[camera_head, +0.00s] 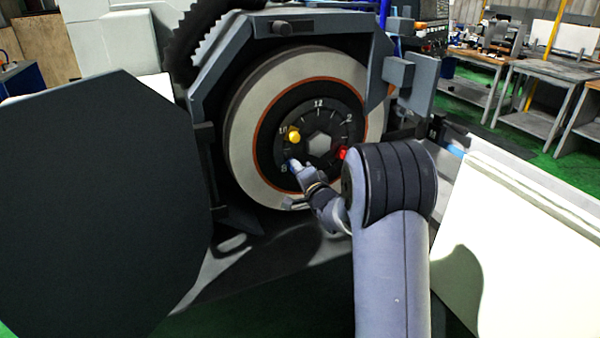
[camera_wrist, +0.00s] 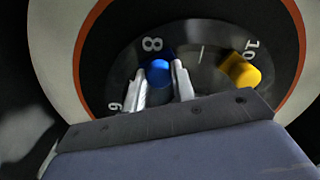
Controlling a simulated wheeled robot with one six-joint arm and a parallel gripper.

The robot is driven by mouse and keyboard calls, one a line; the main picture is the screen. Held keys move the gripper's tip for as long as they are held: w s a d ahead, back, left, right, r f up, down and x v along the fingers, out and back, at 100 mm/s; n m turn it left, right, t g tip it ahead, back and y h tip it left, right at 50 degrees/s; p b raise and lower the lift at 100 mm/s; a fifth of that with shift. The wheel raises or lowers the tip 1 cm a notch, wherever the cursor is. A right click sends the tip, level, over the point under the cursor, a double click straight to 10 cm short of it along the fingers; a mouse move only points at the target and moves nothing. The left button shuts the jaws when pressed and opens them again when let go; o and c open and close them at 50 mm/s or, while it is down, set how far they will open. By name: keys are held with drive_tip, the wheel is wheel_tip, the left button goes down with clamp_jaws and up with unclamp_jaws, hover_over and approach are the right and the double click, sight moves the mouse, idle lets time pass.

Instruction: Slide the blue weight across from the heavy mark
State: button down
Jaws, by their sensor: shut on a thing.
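The blue weight (camera_wrist: 159,72) sits on the dark numbered ring (camera_wrist: 205,55) at the mark 8 in the wrist view. In the head view the blue weight (camera_head: 293,164) shows at the ring's lower left, partly hidden by my gripper. My gripper (camera_wrist: 160,80) has one finger on each side of the blue weight and is shut on it; it also shows in the head view (camera_head: 298,168). A yellow weight (camera_wrist: 240,70) sits near the mark 10, up the ring from the blue one in the head view (camera_head: 294,137). A red weight (camera_head: 341,153) sits at the ring's right side.
The pale grinding wheel (camera_head: 246,110) surrounds the ring, inside a dark octagonal guard (camera_head: 225,60). A large dark cover (camera_head: 100,200) stands open at the left. A pale panel (camera_head: 520,240) lies at the right. Workbenches (camera_head: 545,68) stand at the back right.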

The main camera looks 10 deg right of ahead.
drive_tip(key=shift+r, duration=0.4)
drive_tip(key=c, duration=1.5)
unclamp_jaws()
drive_tip(key=shift+c, duration=0.2)
drive_tip(key=o, duration=0.4)
drive_tip(key=shift+f, duration=0.15)
drive_tip(key=shift+c, duration=0.2)
drive_tip(key=s+d+b, duration=0.2)
drive_tip(key=s, duration=0.8)
drive_tip(key=shift+s, duration=0.3)
drive_tip(key=shift+w, duration=0.15)
drive_tip(key=w+a+p, duration=0.2)
drive_tip(key=w, duration=0.8)
drive_tip(key=shift+w+f, duration=0.15)
drive_tip(key=shift+w, duration=0.05)
